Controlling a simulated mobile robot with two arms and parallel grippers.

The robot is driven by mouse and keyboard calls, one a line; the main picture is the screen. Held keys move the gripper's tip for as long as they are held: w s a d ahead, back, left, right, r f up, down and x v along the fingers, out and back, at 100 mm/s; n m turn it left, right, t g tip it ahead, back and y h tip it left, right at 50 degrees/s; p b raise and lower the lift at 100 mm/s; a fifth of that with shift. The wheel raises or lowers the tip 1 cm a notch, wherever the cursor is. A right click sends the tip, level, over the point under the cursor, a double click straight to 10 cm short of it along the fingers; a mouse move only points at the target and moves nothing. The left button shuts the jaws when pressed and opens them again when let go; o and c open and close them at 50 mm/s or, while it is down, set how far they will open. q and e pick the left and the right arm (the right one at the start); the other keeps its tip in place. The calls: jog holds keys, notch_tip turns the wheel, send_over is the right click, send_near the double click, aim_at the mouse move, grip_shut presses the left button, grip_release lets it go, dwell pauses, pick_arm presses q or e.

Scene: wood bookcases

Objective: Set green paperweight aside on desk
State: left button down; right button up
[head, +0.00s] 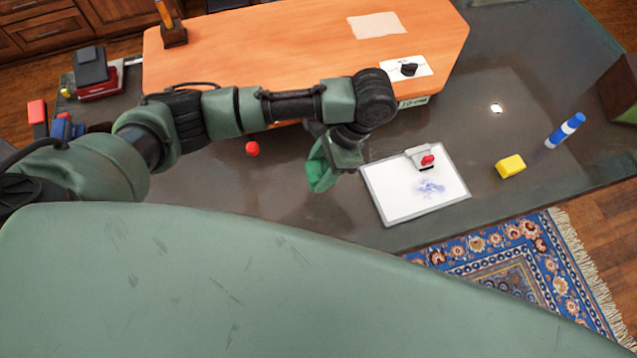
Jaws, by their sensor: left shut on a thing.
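My left arm reaches in from the left across the dark grey desk (300,205). My left gripper (330,158) points down and is shut on the green paperweight (318,177), a bright green faceted block. The paperweight is just left of the clipboard and partly hidden by the gripper. I cannot tell whether it touches the desk or hangs a little above it. My right gripper is out of view.
A yellow block (510,166) and a blue-white cylinder (565,131) are farther right. A red ball-like thing (252,148) lies left. An orange wooden board (230,50) fills the back.

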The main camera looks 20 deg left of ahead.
pick_arm(q)
jog(key=shift+f, duration=3.45)
jog(key=c, duration=0.6)
grip_release()
jog(key=shift+f, duration=0.15)
jog(key=v, duration=1.2)
jog(key=shift+d, duration=0.15)
